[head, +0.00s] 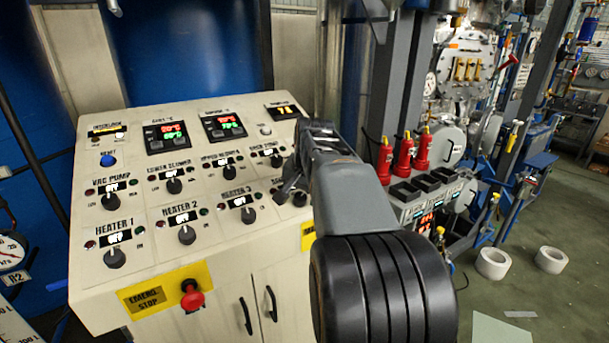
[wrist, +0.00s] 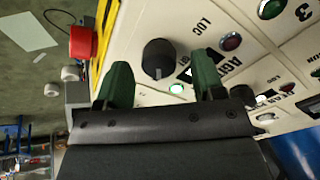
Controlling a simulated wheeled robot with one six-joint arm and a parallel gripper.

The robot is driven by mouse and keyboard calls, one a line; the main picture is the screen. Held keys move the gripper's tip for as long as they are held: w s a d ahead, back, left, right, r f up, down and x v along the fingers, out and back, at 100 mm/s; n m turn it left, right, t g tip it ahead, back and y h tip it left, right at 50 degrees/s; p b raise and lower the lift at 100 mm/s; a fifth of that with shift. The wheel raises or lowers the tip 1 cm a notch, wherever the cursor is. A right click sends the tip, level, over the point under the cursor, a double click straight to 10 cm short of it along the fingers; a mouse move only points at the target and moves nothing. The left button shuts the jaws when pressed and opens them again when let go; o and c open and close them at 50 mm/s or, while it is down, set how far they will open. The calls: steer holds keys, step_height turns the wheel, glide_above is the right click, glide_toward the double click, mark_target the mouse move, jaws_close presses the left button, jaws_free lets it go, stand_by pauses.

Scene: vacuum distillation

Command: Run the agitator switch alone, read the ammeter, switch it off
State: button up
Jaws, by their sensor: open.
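The agitator switch is a black rotary knob (wrist: 158,58) on the cream panel in the wrist view, beside a label whose visible start reads "AGI". A small green lamp (wrist: 177,88) next to it is brightly lit. My gripper (wrist: 162,66) is open, one green fingertip on each side of the knob; I cannot tell whether they touch it. In the head view my gripper (head: 286,186) is at the panel's right edge, partly covering this switch. A small meter with orange digits (head: 283,112) is at the panel's upper right; its label is too small to read.
The control panel (head: 140,255) also carries heater and vacuum pump knobs reading OFF, such as heater 2 (head: 187,235). A red emergency stop button (head: 191,297) is low on the front. Red cylinders (head: 404,155) stand to the right of my arm.

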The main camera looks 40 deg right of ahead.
steer(key=v, duration=1.2)
steer(key=shift+s+r, duration=0.15)
steer(key=shift+r, duration=0.1)
steer(key=s+a+f+n, duration=0.2)
steer(key=a+f+n, duration=0.2)
steer(key=a+f, duration=0.2)
steer(key=s+a+f+n, duration=0.3)
steer(key=a+f, duration=0.4)
steer(key=f, duration=0.2)
steer(key=s+a+f+n+y, duration=0.1)
steer(key=s+a+f+n, duration=0.1)
steer(key=a+f+n, duration=0.2)
step_height(320, 180, down, 4)
steer(key=a, duration=0.2)
steer(key=shift+s+a+n, duration=0.3)
steer(key=shift+s+a, duration=0.05)
steer(key=shift+s, duration=0.05)
stand_by(3.8)
